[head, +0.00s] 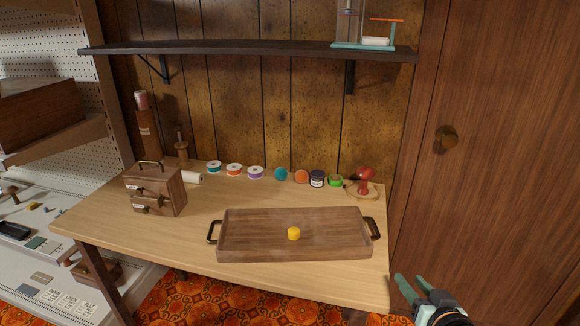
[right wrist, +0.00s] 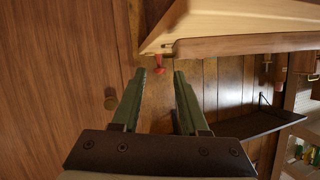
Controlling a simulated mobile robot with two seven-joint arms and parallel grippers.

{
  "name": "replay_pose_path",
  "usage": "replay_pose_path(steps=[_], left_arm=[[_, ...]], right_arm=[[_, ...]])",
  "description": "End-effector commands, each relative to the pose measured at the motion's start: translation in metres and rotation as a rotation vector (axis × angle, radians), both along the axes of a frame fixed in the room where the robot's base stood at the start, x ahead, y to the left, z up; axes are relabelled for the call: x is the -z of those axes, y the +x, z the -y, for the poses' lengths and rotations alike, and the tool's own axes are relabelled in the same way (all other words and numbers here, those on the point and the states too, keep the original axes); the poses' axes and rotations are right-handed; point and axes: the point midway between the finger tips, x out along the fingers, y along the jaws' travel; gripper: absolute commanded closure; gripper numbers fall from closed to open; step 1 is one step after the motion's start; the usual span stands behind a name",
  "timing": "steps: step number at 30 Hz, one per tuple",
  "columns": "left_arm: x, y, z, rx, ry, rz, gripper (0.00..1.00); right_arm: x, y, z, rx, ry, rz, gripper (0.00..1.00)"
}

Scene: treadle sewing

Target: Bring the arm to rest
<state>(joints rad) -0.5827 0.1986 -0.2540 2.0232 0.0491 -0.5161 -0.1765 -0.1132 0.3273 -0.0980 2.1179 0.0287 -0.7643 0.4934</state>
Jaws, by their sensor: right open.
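My right gripper (head: 412,290) is at the lower right of the head view, to the right of the table's front corner and apart from it. Its green fingers are spread and hold nothing. In the right wrist view the two fingers (right wrist: 166,85) also stand apart with an empty gap. Part of my right arm shows below the gripper in the head view. My left gripper is not in either view.
A wooden tray (head: 240,246) with a yellow piece (head: 294,233) stands on the table (head: 95,222). Several spools, a small drawer box (head: 165,190) and a red-handled object (head: 366,178) stand behind. A wooden door (head: 495,130) is at right. A shelf (head: 250,48) hangs above.

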Motion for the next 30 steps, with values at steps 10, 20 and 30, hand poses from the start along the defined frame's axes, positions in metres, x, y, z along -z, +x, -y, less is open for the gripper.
replay_pose_path(steps=[10,20,30], left_arm=[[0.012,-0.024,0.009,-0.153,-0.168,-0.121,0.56],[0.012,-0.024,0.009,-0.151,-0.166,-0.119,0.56],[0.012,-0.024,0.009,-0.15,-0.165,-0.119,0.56]], right_arm=[[-0.008,0.001,0.042,-0.023,-0.2,0.0,0.56],[0.083,-0.058,0.034,-0.198,-0.394,-0.168,0.56],[0.192,-0.177,0.0,-0.472,-0.521,-0.366,0.56]])
